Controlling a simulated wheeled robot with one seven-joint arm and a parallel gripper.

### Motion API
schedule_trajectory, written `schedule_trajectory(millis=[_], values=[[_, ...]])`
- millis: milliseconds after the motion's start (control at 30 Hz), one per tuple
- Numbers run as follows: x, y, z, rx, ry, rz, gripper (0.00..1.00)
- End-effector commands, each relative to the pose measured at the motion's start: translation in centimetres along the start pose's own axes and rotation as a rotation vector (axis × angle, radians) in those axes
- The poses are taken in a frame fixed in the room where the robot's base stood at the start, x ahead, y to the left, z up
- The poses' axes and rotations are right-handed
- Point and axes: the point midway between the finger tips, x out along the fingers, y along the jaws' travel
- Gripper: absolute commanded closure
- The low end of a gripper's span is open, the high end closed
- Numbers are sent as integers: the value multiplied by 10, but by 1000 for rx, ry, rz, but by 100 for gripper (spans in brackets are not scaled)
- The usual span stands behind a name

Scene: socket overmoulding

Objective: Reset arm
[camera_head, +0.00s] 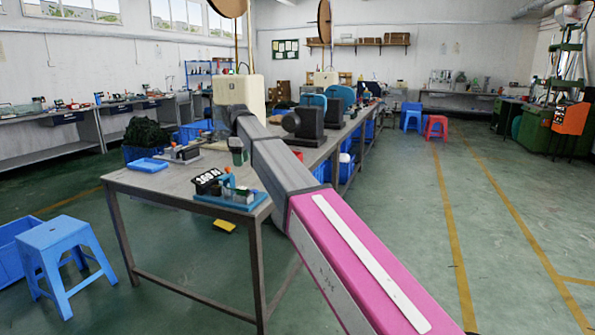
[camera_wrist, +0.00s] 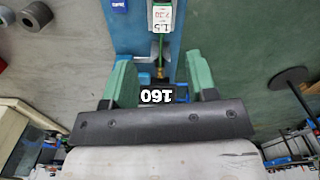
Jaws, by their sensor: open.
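My arm reaches from the lower right over the metal workbench (camera_head: 160,187) in the head view. My gripper (camera_head: 238,157) points down above the bench's front part. In the wrist view my gripper (camera_wrist: 160,80) has its two green fingers spread apart, with nothing visibly held between them. Below and between the fingers lies a blue fixture plate (camera_wrist: 138,30), which also shows in the head view (camera_head: 243,205). A black display with white digits (camera_wrist: 158,96) and a white-and-red label (camera_wrist: 162,18) show upside down there.
A blue tray (camera_head: 147,165) lies on the bench left of the fixture. Dark machines (camera_head: 309,121) stand on the bench behind my arm. A blue stool (camera_head: 62,255) stands at the left.

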Motion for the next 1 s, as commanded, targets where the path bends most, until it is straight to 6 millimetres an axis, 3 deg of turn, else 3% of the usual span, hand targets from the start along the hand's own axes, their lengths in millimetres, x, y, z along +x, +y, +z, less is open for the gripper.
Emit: schedule_trajectory(millis=[267,467,567,767,1000], values=[[47,-1,42,108,-1,-1,48],[97,-5,89,233,-1,-1,48],[132,-11,124,323,-2,-2,48],[213,-38,212,565,-2,-3,48],[294,-88,312,861,-1,-2,48]])
